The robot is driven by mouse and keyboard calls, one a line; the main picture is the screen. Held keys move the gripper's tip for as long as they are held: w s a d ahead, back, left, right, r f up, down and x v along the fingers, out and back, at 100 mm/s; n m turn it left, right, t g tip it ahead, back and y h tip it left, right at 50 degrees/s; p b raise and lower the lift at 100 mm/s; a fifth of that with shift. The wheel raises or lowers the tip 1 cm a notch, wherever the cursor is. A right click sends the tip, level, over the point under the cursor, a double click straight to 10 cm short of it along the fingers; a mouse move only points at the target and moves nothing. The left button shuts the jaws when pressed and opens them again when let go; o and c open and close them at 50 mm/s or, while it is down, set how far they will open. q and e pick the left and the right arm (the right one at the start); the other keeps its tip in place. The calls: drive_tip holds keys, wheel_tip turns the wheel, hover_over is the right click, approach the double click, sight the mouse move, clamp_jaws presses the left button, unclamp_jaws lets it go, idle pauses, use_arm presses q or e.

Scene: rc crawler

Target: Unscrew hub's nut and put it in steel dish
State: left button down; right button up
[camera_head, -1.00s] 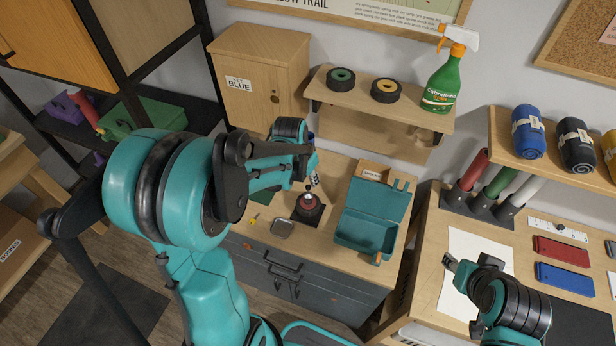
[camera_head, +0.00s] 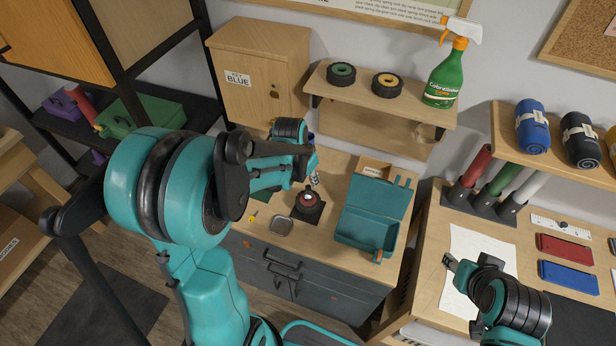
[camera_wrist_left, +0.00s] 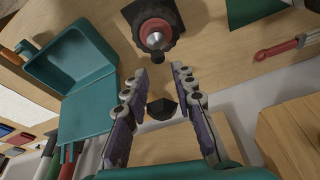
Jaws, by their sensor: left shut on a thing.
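The hub (camera_head: 308,210) is a black round part with a red and silver centre on the worktop. The left wrist view shows the hub's red collar and silver cone (camera_wrist_left: 154,38), with a small dark knob, which looks like the nut (camera_wrist_left: 157,57), at the tip. My left gripper (camera_wrist_left: 160,68) is over the hub, its fingertips on either side of the nut; it is shut on the nut, though the contact is hard to see. My right gripper (camera_head: 449,264) is far right.
A teal open case (camera_head: 367,237) stands right of the hub. A yellow-handled tool (camera_head: 252,218) lies left of the dish. A shelf (camera_head: 365,98) with two wheels and a green spray bottle (camera_head: 445,75) overhangs the worktop's back. A wooden cabinet (camera_head: 260,75) stands behind left.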

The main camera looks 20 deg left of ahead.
use_arm(q)
drive_tip(key=shift+f, duration=0.25)
drive_tip(key=shift+n+y, duration=0.4)
drive_tip(key=shift+n, duration=1)
drive_tip(key=shift+b, duration=0.3)
drive_tip(key=shift+n+y, duration=0.3)
drive_tip(key=shift+n, duration=1)
drive_tip(key=shift+n, duration=0.3)
drive_tip(key=shift+n+y+b, duration=0.3)
drive_tip(key=shift+n+y, duration=0.1)
drive_tip(key=shift+n, duration=0.7)
